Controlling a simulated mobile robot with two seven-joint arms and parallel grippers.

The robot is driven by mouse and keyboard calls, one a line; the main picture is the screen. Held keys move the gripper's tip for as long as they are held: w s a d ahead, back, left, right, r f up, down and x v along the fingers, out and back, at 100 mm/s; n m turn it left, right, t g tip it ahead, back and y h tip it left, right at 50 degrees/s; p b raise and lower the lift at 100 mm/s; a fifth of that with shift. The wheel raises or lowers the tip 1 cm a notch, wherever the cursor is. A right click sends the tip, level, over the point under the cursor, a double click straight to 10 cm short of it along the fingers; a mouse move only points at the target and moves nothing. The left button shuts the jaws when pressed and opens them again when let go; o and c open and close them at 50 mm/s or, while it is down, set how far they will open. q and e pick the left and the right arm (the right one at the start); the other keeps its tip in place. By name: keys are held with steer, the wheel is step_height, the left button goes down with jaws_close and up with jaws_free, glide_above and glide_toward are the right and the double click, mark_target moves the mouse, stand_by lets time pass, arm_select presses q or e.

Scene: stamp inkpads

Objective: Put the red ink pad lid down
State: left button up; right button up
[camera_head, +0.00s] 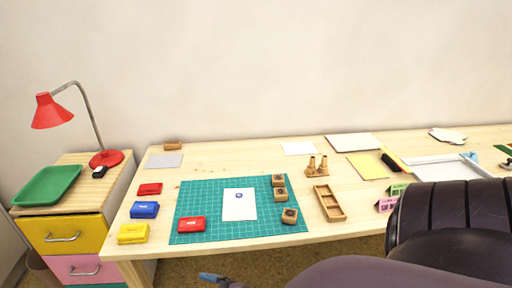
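Two red ink pad pieces are in view. One red block (192,223) with a small pale label lies flat on the front left of the green cutting mat (250,193). The other red block (150,189) lies on the bare wood left of the mat. I cannot tell for sure which is the lid. My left gripper is not in view.
A blue pad (145,210) and a yellow pad (134,233) stand left of the mat. White paper (239,210) and several wooden stamps (290,215) are on the mat. A wooden tray (330,203) lies right of it.

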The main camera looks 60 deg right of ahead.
steer(key=s+d+f+m+g+h, duration=0.3)
steer(key=s+f+m, duration=0.5)
steer(key=s, duration=0.4)
steer(key=g+h, duration=0.1)
steer(key=g, duration=0.1)
steer(key=shift+m+g, duration=0.4)
